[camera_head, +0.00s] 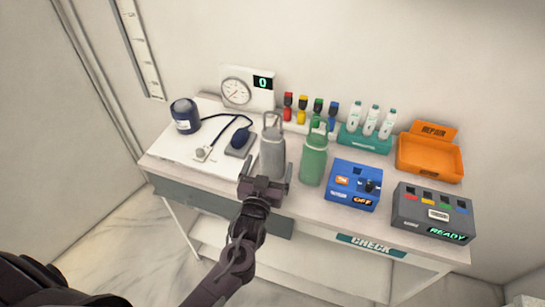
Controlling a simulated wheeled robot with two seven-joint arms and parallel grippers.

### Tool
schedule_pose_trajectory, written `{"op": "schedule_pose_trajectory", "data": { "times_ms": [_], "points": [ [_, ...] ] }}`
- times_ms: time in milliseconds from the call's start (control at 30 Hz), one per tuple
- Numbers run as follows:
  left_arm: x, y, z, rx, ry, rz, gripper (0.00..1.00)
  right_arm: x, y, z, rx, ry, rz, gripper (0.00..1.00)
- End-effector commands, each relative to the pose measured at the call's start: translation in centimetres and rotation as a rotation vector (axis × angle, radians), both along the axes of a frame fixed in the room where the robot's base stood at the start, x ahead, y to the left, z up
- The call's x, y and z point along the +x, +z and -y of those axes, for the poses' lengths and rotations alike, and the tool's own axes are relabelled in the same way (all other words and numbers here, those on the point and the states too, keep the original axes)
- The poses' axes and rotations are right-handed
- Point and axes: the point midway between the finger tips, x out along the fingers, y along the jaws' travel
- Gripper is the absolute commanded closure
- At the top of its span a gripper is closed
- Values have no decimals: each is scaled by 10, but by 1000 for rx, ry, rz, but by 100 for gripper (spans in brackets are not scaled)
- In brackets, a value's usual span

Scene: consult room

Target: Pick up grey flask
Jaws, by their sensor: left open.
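The grey flask (272,150) stands upright on the table, left of a green flask (314,160), with a loop handle on top. My left gripper (267,172) is at the grey flask's lower front, its jaws open and pointing toward the flask. One finger shows on each side of the flask's lower part; I cannot tell whether they touch it. The gripper hides the flask's base. My right gripper is not in view.
The table (310,210) also holds a blue box (352,198), a dark grey box (408,213), an orange repair tray (428,172), a teal rack (363,141), coloured items (303,117), a dial (237,91) and a cuff set (185,115). The green flask stands close on the right.

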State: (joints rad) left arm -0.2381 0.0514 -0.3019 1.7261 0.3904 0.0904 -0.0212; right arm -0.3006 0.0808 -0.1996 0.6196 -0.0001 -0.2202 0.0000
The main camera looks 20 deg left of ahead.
Motion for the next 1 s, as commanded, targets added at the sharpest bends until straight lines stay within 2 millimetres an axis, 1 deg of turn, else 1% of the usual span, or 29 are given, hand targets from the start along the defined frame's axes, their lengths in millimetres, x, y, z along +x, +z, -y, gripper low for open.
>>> {"op": "schedule_pose_trajectory", "data": {
  "times_ms": [33, 167, 300, 400, 633, 1000],
  "points": [
    [6, 5, 0, 0, 0, 1, 10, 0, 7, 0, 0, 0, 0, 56],
    [25, 10, -1, 2, 0, 1, 10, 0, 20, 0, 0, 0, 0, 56],
    [42, 7, -3, 1, 0, 0, 10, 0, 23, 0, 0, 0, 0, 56],
    [48, 6, -3, 1, 0, 0, 10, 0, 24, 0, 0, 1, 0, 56],
    [48, 4, -3, 0, 0, -1, 10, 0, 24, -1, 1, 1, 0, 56],
    [48, 4, -3, 0, 0, -1, 58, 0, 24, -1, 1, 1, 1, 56]
  ]
}}
